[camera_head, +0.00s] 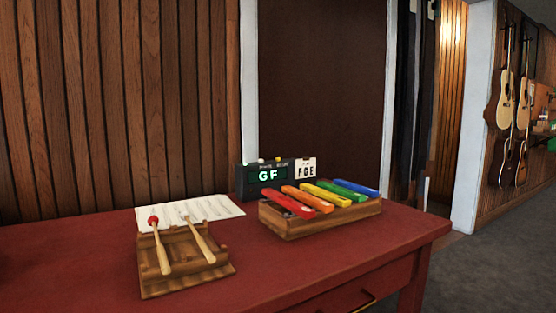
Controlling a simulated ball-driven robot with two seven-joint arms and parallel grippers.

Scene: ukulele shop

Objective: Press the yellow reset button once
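A dark box with a green lit display (267,175) stands at the back of the red table, behind the xylophone. The display reads "GF". A small yellow button (278,159) sits on the box's top edge, with a paler button (262,160) to its left. They are too small for me to tell whether either is pressed. Neither of my grippers is in view.
The red table (330,265) holds a wooden xylophone (320,220) with several coloured bars. A wooden rack (185,262) with two mallets (161,250) stands front left, before a paper sheet (215,208). Guitars (503,100) hang on the far right wall. The table's right end is bare.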

